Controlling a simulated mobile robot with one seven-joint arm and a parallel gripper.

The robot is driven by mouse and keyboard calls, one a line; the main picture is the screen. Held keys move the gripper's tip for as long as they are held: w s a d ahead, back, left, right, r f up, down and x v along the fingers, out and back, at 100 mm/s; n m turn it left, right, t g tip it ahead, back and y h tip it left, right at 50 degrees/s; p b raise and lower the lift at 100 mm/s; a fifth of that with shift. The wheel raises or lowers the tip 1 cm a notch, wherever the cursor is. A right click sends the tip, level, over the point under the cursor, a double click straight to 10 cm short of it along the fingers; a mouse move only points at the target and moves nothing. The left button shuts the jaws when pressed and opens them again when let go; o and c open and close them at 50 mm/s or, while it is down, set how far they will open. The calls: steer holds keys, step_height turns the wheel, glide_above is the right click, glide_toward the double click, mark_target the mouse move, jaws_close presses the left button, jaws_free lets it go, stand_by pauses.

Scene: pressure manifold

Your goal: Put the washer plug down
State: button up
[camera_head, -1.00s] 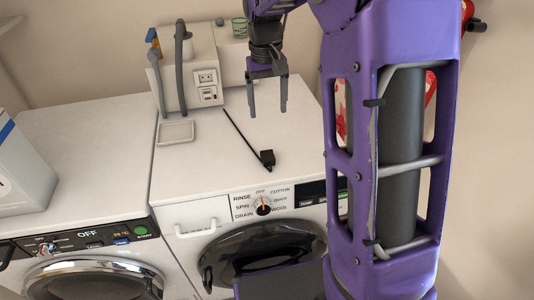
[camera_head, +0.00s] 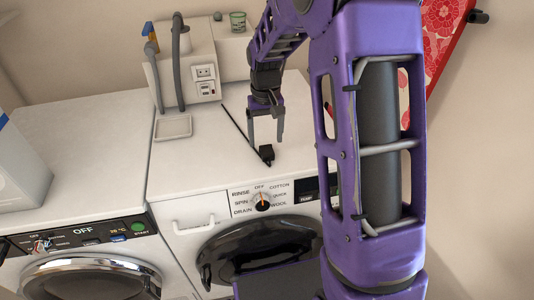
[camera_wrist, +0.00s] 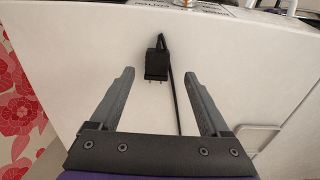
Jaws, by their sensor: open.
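The washer plug (camera_head: 266,153) is a small black plug lying on the white top of the right washing machine (camera_head: 205,158), with its dark cord (camera_head: 233,122) running back toward the box with sockets. The cord (camera_wrist: 174,100) passes between the fingers. My gripper (camera_head: 267,142) is open and empty, its fingers on either side of the space behind the plug. It also shows open in the wrist view (camera_wrist: 158,75).
A white box with sockets and switches (camera_head: 205,80) and grey hoses (camera_head: 179,60) stands at the back. A small tray (camera_head: 173,127) lies left of the plug. The left washer's top (camera_head: 85,150) is mostly clear.

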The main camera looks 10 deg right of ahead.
mark_target(267, 151)
steer(key=f, duration=0.4)
steer(key=shift+w+d+f, duration=0.1)
steer(key=shift+d+f, duration=0.1)
steer(key=shift+f, duration=0.1)
steer(key=shift+c, duration=0.2)
jaws_close()
